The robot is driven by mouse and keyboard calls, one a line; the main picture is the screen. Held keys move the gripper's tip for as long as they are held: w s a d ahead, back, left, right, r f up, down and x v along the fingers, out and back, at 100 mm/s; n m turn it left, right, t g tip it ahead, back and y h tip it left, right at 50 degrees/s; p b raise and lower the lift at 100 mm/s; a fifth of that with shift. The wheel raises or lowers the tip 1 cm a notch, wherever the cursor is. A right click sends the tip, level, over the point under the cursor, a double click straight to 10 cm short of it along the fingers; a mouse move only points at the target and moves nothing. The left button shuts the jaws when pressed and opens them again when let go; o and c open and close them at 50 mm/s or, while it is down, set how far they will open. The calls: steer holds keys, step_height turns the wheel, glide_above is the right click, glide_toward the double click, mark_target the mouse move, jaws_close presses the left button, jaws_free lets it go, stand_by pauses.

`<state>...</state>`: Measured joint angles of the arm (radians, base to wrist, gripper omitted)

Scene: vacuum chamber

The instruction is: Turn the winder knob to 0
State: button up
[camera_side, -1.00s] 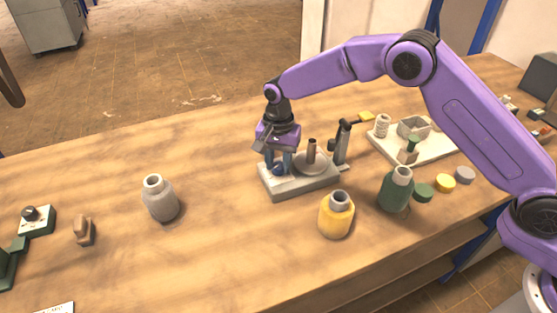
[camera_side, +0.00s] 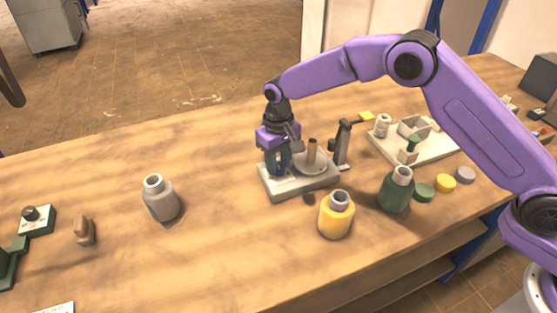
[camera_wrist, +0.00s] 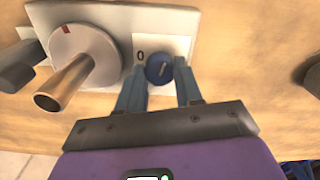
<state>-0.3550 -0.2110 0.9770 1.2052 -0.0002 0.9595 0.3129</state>
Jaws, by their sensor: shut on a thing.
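The winder knob (camera_wrist: 159,71) is a dark blue round knob with a short pale pointer line, slightly tilted from the picture's vertical. A printed "0" (camera_wrist: 140,57) on a white plate is to its upper left, and the line does not point at it. My gripper (camera_wrist: 160,66) is shut on the knob, one finger on each side. In the side view my gripper (camera_side: 278,170) points down at the left end of the winder's grey base (camera_side: 290,192), and its fingers largely hide the knob. The winder's pale disc (camera_wrist: 80,42) carries a red mark and a copper-coloured post (camera_wrist: 66,86).
A dark upright stand (camera_side: 343,142) rises on the winder's right. A yellow bottle (camera_side: 336,217) and a green bottle (camera_side: 396,192) stand in front and to the right. A grey bottle (camera_side: 160,200) stands left, with clear table between it and the winder.

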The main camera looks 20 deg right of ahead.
mark_target(278, 165)
steer(key=n, duration=0.4)
steer(key=shift+r+n, duration=0.1)
steer(key=shift+n, duration=0.3)
steer(key=n, duration=0.9)
steer(key=shift+n, duration=2.2)
steer(key=o, duration=1)
steer(key=shift+o, duration=0.2)
step_height(278, 165, up, 17)
steer(key=shift+r, duration=0.2)
